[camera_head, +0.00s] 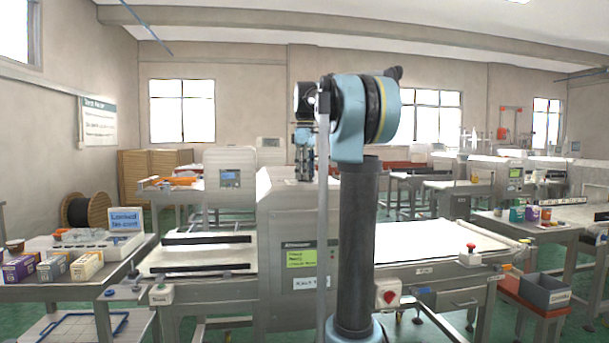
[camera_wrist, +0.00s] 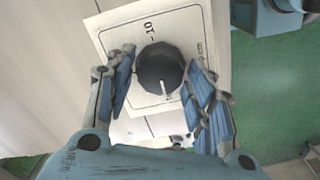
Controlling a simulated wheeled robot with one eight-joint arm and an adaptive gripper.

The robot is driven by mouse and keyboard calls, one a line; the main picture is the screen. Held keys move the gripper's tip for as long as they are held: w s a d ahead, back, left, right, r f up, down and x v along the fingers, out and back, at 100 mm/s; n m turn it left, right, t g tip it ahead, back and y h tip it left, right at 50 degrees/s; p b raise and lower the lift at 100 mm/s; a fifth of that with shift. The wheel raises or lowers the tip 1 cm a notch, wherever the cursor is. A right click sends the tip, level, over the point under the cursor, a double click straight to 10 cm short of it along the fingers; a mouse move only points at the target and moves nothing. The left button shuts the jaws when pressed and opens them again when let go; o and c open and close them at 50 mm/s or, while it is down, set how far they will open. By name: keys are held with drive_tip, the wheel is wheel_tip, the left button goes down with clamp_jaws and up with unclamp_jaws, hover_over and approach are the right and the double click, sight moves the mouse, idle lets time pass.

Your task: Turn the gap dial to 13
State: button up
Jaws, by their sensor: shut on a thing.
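The gap dial (camera_wrist: 160,66) is a dark, many-sided knob on a white scale plate (camera_wrist: 112,32) in the wrist view. A pale pointer mark shows on the knob's lower edge in the picture. The number 10 is printed on the plate at the upper left; the other scale marks are too small or hidden to read. My gripper (camera_wrist: 161,58) is shut on the knob, one blue-padded finger on each side. In the head view my gripper (camera_head: 304,168) points down at the top of the metal detector housing (camera_head: 290,215); the dial is not distinguishable there.
The conveyor belt (camera_head: 440,242) runs out to the right of the housing. A side table (camera_head: 60,292) with small boxes stands at the left. A red rotary switch (camera_head: 388,293) and a grey bin (camera_head: 545,291) are at the right. Green floor shows beside the housing.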

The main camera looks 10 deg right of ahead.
drive_tip(key=m, duration=0.4)
drive_tip(key=shift+w+m, duration=0.1)
drive_tip(key=shift+m, duration=0.3)
drive_tip(key=m, duration=0.4)
drive_tip(key=shift+m, duration=0.3)
drive_tip(key=m, duration=0.4)
drive_tip(key=shift+d+m, duration=0.1)
drive_tip(key=shift+m, duration=1.9)
drive_tip(key=o, duration=1.1)
drive_tip(key=shift+c, duration=0.2)
